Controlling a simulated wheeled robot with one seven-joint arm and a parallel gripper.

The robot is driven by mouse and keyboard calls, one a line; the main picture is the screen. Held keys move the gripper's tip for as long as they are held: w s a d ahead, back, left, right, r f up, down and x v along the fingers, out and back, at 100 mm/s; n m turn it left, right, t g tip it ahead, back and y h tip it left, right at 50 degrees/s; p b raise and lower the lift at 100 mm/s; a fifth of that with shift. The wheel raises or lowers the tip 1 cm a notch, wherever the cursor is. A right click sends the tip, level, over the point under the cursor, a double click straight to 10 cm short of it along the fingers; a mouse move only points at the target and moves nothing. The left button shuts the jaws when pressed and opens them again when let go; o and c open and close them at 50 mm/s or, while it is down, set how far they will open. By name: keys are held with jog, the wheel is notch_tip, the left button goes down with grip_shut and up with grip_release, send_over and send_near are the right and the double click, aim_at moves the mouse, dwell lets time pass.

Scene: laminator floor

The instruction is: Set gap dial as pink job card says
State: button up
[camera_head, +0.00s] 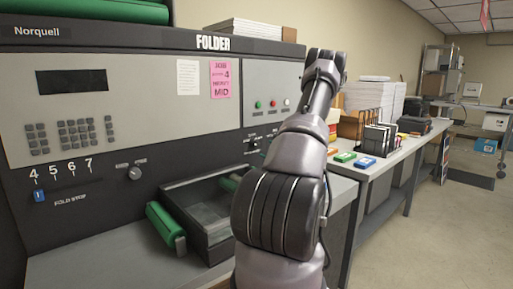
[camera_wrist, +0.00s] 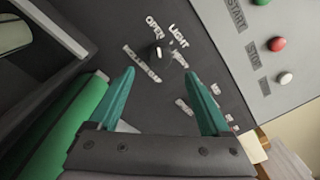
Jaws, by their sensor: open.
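The pink job card (camera_head: 220,79) is on the folder's front panel. I read JOB, a 4 and MID on it; a smaller line seems to say WEIGHT. The gap dial (camera_wrist: 157,54) is a small dark knob in the wrist view, with OPEN and LIGHT printed above it and more labels to the lower right, too small to read surely. Its pointer setting is unclear. It shows tiny in the head view (camera_head: 254,145). My gripper (camera_wrist: 159,74) is open and empty, its teal fingertips on either side of and just short of the dial. My arm hides it in the head view.
A green roller and open tray (camera_head: 205,220) jut out below the panel. Red, green and white buttons (camera_wrist: 277,44) sit right of the dial. A fold stop slider (camera_head: 39,196) is at left under numbers 4 to 7. A side table (camera_head: 350,170) holds paper and cards.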

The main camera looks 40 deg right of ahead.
aim_at(257, 145)
jog(key=w, duration=0.7)
jog(key=shift+w, duration=0.25)
jog(key=shift+a, duration=0.1)
grip_shut()
